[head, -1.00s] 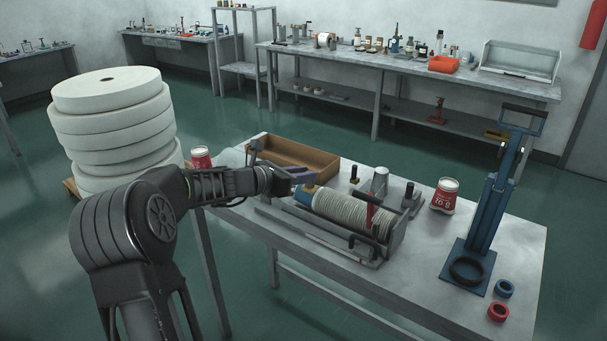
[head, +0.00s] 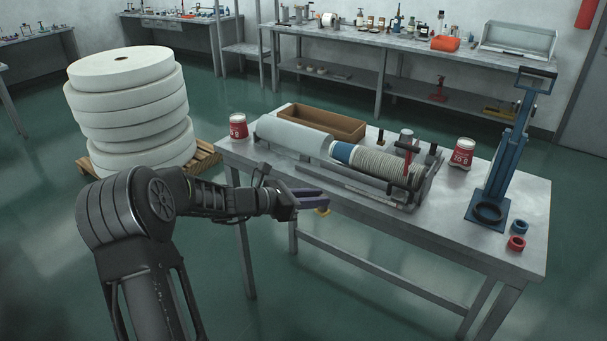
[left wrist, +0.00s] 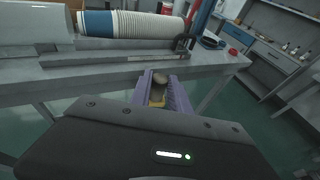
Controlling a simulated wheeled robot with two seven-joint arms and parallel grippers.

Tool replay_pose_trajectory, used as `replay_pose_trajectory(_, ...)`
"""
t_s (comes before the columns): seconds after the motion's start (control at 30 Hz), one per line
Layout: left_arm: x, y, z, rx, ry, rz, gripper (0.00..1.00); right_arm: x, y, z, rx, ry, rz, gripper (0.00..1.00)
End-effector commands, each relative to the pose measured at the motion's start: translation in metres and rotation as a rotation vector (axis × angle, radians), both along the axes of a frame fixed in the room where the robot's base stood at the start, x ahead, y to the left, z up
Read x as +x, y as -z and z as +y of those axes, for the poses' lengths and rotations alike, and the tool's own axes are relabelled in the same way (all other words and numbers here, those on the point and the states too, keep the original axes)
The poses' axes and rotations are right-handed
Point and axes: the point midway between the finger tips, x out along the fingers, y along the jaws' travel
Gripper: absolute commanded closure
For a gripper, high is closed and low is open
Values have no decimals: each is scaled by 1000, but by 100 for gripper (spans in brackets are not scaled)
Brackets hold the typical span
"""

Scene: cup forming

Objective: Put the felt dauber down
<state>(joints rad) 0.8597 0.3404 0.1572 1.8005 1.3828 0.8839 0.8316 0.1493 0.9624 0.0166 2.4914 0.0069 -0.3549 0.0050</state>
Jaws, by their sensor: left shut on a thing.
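My left gripper (head: 318,200) is shut on the felt dauber (head: 323,211), which shows as a small yellow piece under the purple fingers. In the left wrist view the dauber (left wrist: 158,88) has a brown rounded end and a yellow part between the fingers (left wrist: 162,92). The gripper is in front of the near edge of the grey table (head: 440,230), apart from the tabletop. My right gripper is not in view.
Bare tabletop lies at the front right.

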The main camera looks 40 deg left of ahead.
Motion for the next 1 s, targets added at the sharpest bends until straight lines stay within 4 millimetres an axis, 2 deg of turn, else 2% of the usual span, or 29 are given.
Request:
replay_pose_trajectory(0.17,-19,38,-44,-7,118,5,100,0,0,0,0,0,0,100)
replay_pose_trajectory(0.27,-36,62,-77,-8,202,5,100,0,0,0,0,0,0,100)
replay_pose_trajectory(0.4,-71,99,-138,-10,340,5,100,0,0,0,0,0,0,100)
replay_pose_trajectory(0.5,-96,117,-175,-8,417,4,100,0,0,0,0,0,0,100)
replay_pose_trajectory(0.6,-114,128,-200,-5,464,1,100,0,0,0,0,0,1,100)
replay_pose_trajectory(0.73,-125,134,-214,-1,492,1,100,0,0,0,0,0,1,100)
replay_pose_trajectory(1.0,-126,135,-216,0,495,0,100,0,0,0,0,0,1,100)
